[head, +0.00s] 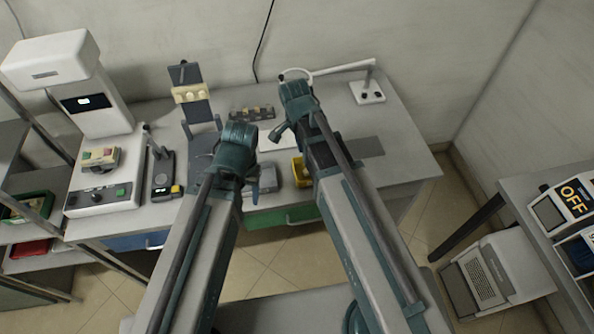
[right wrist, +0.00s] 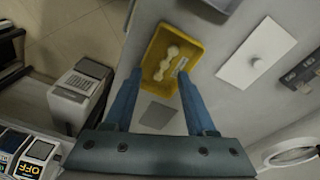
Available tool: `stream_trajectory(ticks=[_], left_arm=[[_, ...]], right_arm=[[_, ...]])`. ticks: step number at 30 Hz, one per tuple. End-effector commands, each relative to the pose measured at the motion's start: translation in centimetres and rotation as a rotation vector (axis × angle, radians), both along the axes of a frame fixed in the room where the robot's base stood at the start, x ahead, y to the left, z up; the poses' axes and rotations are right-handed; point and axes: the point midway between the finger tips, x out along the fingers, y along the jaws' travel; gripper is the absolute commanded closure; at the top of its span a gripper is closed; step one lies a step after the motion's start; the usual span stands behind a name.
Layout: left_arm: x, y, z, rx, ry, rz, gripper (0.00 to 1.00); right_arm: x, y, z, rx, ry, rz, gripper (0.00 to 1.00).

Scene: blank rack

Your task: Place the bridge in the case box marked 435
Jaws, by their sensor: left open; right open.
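A white lobed piece (right wrist: 172,60) that looks like the bridge lies in a yellow box (right wrist: 150,76) in the right wrist view. The box has a small pale label inside, too small to read. In the head view the yellow box (head: 297,171) shows partly, beside my right arm. No marking 435 is legible. My right gripper (right wrist: 160,74) is open and empty, its fingers spread around the near part of the yellow box in the picture; their height above it is unclear. My left gripper (head: 254,188) is open near the bench's front edge, left of the box.
A white scanner (head: 105,105) stands at the bench's left. A stand (head: 190,93) and a lamp (head: 368,90) are at the back. Shelves with a green tray (head: 42,203) are far left. Devices marked OFF (head: 572,197) are on the right table. A white plate (right wrist: 258,54) lies beside the box.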

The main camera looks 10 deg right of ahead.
Motion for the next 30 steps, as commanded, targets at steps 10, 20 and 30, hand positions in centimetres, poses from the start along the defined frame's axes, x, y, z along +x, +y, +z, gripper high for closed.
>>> stream_trajectory(ticks=[10, 20, 30], left_arm=[[0.0, 0.0, 0.0, 0.0, 0.0, 0.0, 0.43], [0.0, 0.0, 0.0, 0.0, 0.0, 0.0, 0.43], [0.0, 0.0, 0.0, 0.0, 0.0, 0.0, 0.43]], right_arm=[[-8.7, 5.0, -0.1, 0.029, 0.149, 1.038, 0.44], [-11.7, 6.5, -0.1, 0.043, 0.206, 1.481, 0.44], [-11.7, 6.5, -0.1, 0.043, 0.208, 1.496, 0.44]])
